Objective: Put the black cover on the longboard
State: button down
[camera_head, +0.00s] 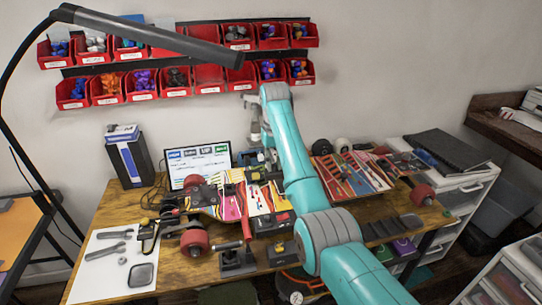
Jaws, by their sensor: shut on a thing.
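The longboard (232,207) lies across the workbench with its colourful graphic side up and red wheels (193,241) at the left; another red wheel (423,195) shows at the right. My teal arm hides its middle. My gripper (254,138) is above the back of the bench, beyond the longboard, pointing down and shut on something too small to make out. I cannot tell whether this is the black cover. Dark items (262,158) show just below the gripper. A large flat black piece (447,150) lies on white drawers at the right; I cannot tell what it is.
A lit screen (197,165) and a box (129,160) stand at the back left. A white mat (104,282) holds tools at the front left. Red bins (210,78) hang on the wall behind the gripper. A black lamp (150,38) reaches over the bench.

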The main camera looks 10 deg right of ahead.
aim_at(274, 172)
jog(key=shift+f, duration=2.75)
jog(key=shift+f, duration=0.55)
jog(key=c, duration=1)
grip_release()
jog(key=shift+c, duration=0.8)
jog(key=shift+r, duration=3.75)
jog(key=shift+s, duration=0.1)
